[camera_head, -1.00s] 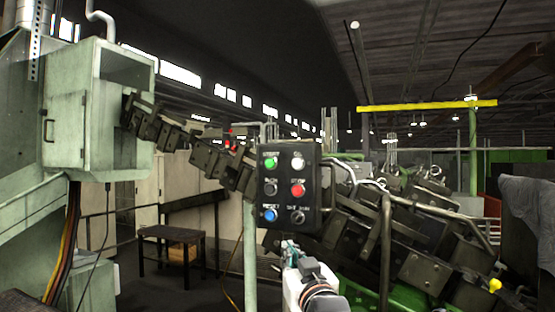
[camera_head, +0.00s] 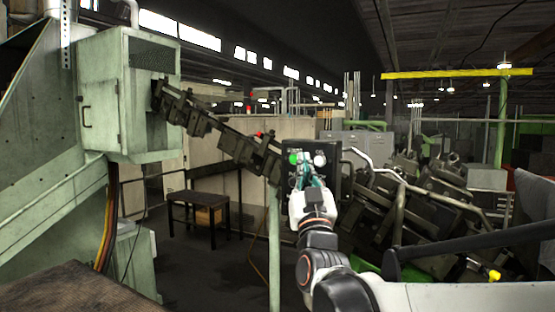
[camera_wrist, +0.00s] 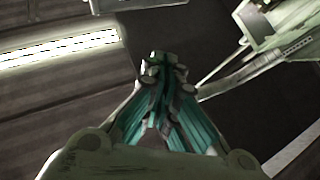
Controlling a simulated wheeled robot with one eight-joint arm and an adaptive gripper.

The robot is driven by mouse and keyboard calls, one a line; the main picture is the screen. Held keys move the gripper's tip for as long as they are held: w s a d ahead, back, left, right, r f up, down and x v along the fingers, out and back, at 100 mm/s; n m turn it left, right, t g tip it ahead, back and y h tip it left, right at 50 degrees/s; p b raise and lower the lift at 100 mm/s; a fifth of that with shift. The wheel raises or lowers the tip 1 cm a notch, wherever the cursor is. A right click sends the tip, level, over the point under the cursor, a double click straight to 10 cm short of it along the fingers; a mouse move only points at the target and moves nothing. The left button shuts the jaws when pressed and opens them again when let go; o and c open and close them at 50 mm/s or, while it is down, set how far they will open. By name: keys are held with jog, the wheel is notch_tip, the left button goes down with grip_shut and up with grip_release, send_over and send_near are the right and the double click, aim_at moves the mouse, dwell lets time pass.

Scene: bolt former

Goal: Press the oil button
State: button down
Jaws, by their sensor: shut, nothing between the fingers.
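A dark control panel (camera_head: 336,178) stands on a pale green post near the middle of the head view. Its top row shows a green button (camera_head: 294,158) and a white button (camera_head: 320,160). The lower buttons are hidden behind my gripper and arm. No label is readable now, so I cannot tell which button is the oil one. My gripper (camera_head: 308,164) is shut and empty, its teal fingers in front of the panel, just below and between the top buttons. Whether it touches is unclear. In the wrist view, the closed fingertips (camera_wrist: 165,62) show, with no button recognisable.
A green machine cabinet (camera_head: 128,100) stands at the left, with a dark chain conveyor (camera_head: 215,130) running from it towards the panel. Bent pipe rails (camera_head: 400,180) and dark machinery lie right of the panel. A small dark table (camera_head: 198,200) stands behind at left.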

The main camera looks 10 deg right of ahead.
aim_at(316, 162)
jog(key=shift+w+d+b, duration=0.2)
jog(key=shift+w+d, duration=0.65)
jog(key=shift+w, duration=0.35)
jog(key=shift+w+d+b, duration=0.15)
jog(key=shift+w+d, duration=0.75)
jog(key=shift+w, duration=0.25)
jog(key=shift+w+d+b, duration=0.2)
jog(key=shift+w+d, duration=0.65)
jog(key=shift+w, duration=0.35)
jog(key=shift+w+d, duration=0.25)
jog(key=shift+w, duration=0.1)
jog(key=shift+w+d, duration=0.25)
jog(key=shift+w, duration=0.1)
jog(key=shift+s+a, duration=0.5)
jog(key=shift+s, duration=0.25)
